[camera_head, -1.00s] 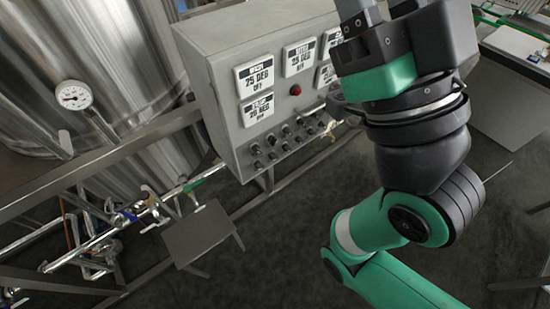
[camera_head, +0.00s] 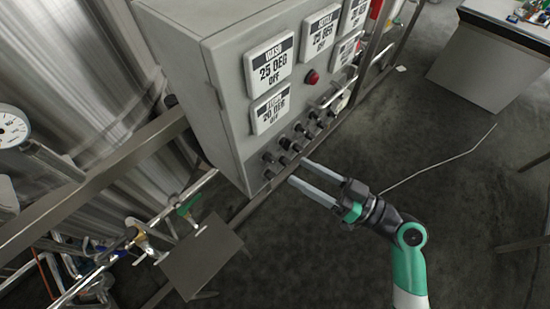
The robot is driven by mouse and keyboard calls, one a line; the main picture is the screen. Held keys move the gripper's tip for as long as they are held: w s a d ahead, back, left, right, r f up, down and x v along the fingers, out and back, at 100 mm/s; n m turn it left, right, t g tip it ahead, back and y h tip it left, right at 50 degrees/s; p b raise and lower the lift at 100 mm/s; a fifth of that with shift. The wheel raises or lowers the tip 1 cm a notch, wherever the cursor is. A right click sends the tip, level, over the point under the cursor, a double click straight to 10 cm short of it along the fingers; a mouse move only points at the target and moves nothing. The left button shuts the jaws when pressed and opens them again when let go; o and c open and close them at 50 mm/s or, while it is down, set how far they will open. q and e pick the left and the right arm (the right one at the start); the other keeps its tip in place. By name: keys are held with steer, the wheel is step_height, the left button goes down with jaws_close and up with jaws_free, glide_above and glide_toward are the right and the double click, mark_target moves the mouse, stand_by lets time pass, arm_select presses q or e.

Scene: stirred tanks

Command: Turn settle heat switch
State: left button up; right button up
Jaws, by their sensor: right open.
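The grey control box (camera_head: 222,95) carries several black switch knobs (camera_head: 285,143) in rows along its lower front. I cannot tell from their labels which one is the settle heat switch. Several white displays sit above them; one (camera_head: 269,63) reads 25 DEG OFF and a lower one (camera_head: 270,108) reads 20 DEG OFF. My right gripper (camera_head: 299,173) is open and empty, its two long grey fingers pointing left toward the lower knobs, close to the panel. Whether a fingertip touches a knob cannot be told. My left gripper is out of view.
A red button (camera_head: 313,77) sits between the displays and the knobs. A metal rail (camera_head: 90,185) and a steel tank (camera_head: 75,70) stand at left, with a dial gauge (camera_head: 13,127). Pipes and a flat plate (camera_head: 200,258) lie below.

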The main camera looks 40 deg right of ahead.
mark_target(289, 164)
steer(key=s+d+f+m+h+b, duration=0.2)
steer(key=s+d+f+m+h, duration=0.25)
steer(key=f, duration=0.45)
steer(key=shift+m+g, duration=0.25)
steer(key=shift+g, duration=0.05)
steer(key=w, duration=0.3)
steer(key=w+a+p, duration=0.1)
steer(key=w, duration=0.7)
steer(key=shift+w+a+r, duration=0.15)
steer(key=shift+w+a, duration=0.1)
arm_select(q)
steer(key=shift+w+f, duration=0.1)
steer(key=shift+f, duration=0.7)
arm_select(e)
jaws_close()
